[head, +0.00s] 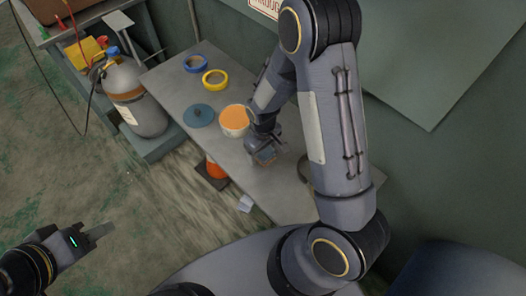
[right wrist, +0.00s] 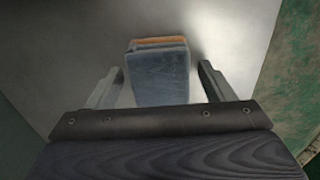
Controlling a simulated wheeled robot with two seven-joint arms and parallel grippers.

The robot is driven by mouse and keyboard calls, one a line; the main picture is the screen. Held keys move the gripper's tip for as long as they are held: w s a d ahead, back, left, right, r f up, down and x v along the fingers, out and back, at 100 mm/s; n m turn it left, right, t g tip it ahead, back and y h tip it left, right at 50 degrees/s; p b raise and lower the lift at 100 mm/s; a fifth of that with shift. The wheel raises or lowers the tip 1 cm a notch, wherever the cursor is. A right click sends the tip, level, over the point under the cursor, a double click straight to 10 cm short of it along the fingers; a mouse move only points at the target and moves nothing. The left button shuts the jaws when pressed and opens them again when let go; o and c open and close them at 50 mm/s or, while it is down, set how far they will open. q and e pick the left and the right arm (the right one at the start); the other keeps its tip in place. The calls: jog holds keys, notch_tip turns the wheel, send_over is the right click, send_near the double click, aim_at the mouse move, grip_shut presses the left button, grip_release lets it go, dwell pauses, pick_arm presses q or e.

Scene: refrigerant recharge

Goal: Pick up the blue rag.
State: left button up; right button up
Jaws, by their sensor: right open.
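The blue rag (right wrist: 158,78) looks like a folded block in the right wrist view, on the grey table. An orange-brown layer (right wrist: 160,42) shows along its far edge. My right gripper (right wrist: 160,85) is open, with one finger on each side of the rag and a visible gap at both sides. In the head view my right gripper (head: 264,148) is low over the table and mostly hides the rag. My left gripper (head: 100,232) is over the floor at the lower left, away from the table; its finger gap is unclear.
On the table (head: 180,88) are a blue tape ring (head: 195,63), a yellow tape ring (head: 214,79), a blue disc (head: 199,115) and an orange-topped tin (head: 234,121). A grey gas cylinder (head: 135,100) stands left of the table. An orange cone (head: 215,171) is by its front edge.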

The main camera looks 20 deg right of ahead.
jog(key=c, duration=1.1)
jog(key=shift+r, duration=0.15)
jog(key=shift+r, duration=0.2)
notch_tip(320, 180, up, 2)
jog(key=shift+r+b, duration=0.15)
jog(key=shift+b, duration=0.15)
jog(key=w+a+r, duration=0.2)
jog(key=a+r, duration=0.1)
jog(key=a, duration=0.1)
jog(key=w+a+r+b, duration=0.1)
jog(key=w+a+r, duration=0.1)
jog(key=a+r, duration=0.1)
jog(key=w+a+r, duration=0.2)
jog(key=a+r, duration=0.2)
jog(key=a, duration=0.1)
jog(key=shift+a, duration=0.35)
